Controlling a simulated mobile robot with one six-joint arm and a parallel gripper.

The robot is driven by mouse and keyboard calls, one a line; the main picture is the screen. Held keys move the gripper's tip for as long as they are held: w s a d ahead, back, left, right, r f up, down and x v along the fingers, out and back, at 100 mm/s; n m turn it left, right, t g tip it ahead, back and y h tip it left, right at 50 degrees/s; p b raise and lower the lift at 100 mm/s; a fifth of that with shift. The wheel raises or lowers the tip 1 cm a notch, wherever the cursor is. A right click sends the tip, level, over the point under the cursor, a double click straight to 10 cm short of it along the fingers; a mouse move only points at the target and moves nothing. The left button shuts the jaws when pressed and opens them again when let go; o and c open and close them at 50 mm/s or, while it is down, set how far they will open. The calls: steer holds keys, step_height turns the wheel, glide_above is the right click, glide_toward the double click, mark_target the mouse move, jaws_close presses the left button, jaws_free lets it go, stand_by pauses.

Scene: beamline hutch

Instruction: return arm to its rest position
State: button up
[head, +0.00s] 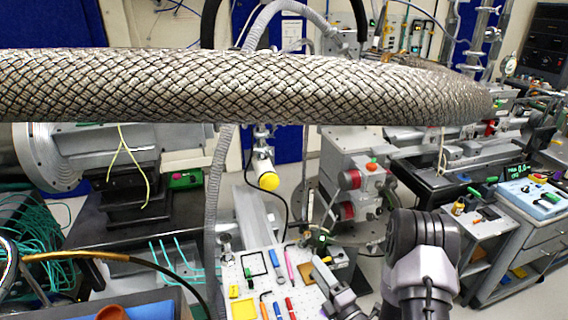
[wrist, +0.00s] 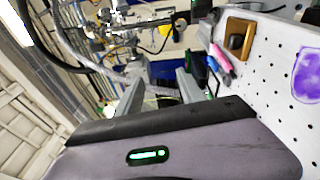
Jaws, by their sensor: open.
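My gripper (wrist: 160,84) shows in the wrist view as two grey fingers, spread apart with nothing between them. In the head view my arm rises at the lower right with its dark wrist joint. The gripper end (head: 332,284) is low, over or beside the right edge of a white perforated board (head: 235,275), and is partly hidden. In the wrist view the same board (wrist: 283,75) lies to the right of the fingers. I cannot tell the exact gap between gripper and board.
A pink marker (head: 290,264), a blue marker (head: 276,265) and a yellow tray (head: 243,309) lie on the board. A thick braided hose (head: 240,88) crosses the head view. Red-capped equipment (head: 352,180) stands behind my arm; a grey cart (head: 480,235) stands right. Teal cables (head: 35,235) lie left.

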steer(key=s+a+r+n+g+y+b, duration=0.1)
steer(key=s+a+r+n+g+y, duration=0.4)
steer(key=s+a+r+n+g, duration=0.55)
steer(key=s+a+r+n+g+y+b, duration=0.1)
steer(key=s+a+r+n+g+y, duration=0.45)
steer(key=n, duration=0.85)
steer(key=s+n+g+h+b, duration=0.2)
steer(key=s+n+h, duration=0.5)
steer(key=s+n, duration=0.2)
steer(key=s+d+r+n+t+h, duration=0.1)
steer(key=d+n+t+h, duration=0.5)
steer(key=d+n+h, duration=0.2)
steer(key=d+n+b, duration=0.1)
steer(key=d+n, duration=0.1)
steer(key=d, duration=0.2)
steer(key=shift+s+n, duration=0.35)
steer(key=shift+s, duration=0.05)
steer(key=shift+h, duration=0.25)
